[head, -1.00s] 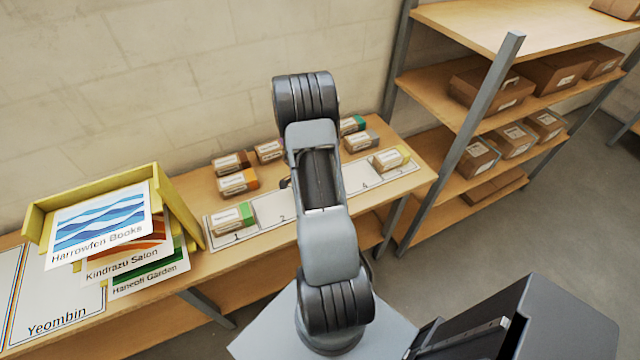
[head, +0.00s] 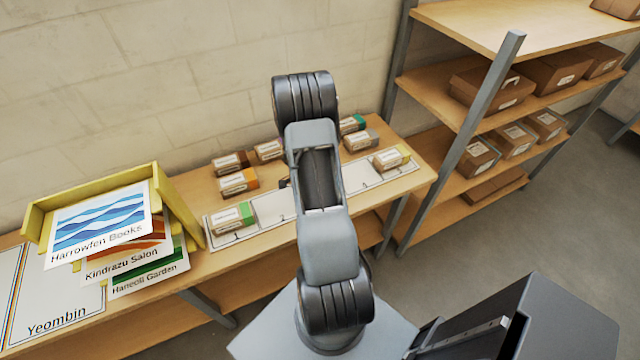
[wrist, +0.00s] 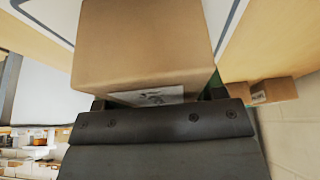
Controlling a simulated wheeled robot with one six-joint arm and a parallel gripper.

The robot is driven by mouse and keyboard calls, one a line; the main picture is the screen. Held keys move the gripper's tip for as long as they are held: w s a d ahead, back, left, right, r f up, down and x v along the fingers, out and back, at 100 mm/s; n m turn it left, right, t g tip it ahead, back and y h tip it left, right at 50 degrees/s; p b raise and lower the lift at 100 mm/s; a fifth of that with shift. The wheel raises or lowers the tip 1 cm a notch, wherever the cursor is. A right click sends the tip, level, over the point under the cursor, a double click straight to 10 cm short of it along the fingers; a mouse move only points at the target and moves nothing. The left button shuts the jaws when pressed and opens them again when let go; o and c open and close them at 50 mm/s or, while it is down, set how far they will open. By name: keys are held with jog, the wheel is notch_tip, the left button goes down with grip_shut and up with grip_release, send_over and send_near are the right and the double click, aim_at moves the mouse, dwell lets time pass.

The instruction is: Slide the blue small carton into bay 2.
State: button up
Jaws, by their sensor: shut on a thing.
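My gripper (wrist: 158,98) is shut on a small brown carton (wrist: 145,42) with a white label, seen in the wrist view. No blue shows on its visible faces, so I cannot tell its band colour. In the head view my arm hides the gripper and this carton. Bay 2 (head: 272,207) is a white space on the numbered strip, just right of bay 1; the part I see is empty, and its right side is close to my arm. A green-ended carton (head: 232,217) sits in bay 1.
Orange (head: 238,181), brown (head: 230,162) and other cartons stand behind the strip. A yellow-ended carton (head: 390,160) sits at its right end. A yellow tray with signs (head: 100,220) stands left. A shelf rack (head: 480,130) is at right.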

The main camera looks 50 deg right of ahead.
aim_at(282, 205)
jog(key=shift+w+a+b, duration=0.9)
jog(key=shift+a+b, duration=0.4)
jog(key=shift+a, duration=1.05)
jog(key=shift+w+a+b, duration=0.85)
jog(key=shift+a+b, duration=0.45)
jog(key=shift+a, duration=1.1)
jog(key=shift+w+a+b, duration=0.9)
jog(key=shift+a+b, duration=0.4)
jog(key=shift+a, duration=1.05)
jog(key=o, duration=1.2)
jog(key=shift+r, duration=0.1)
jog(key=shift+r+p, duration=1)
jog(key=shift+r, duration=1.9)
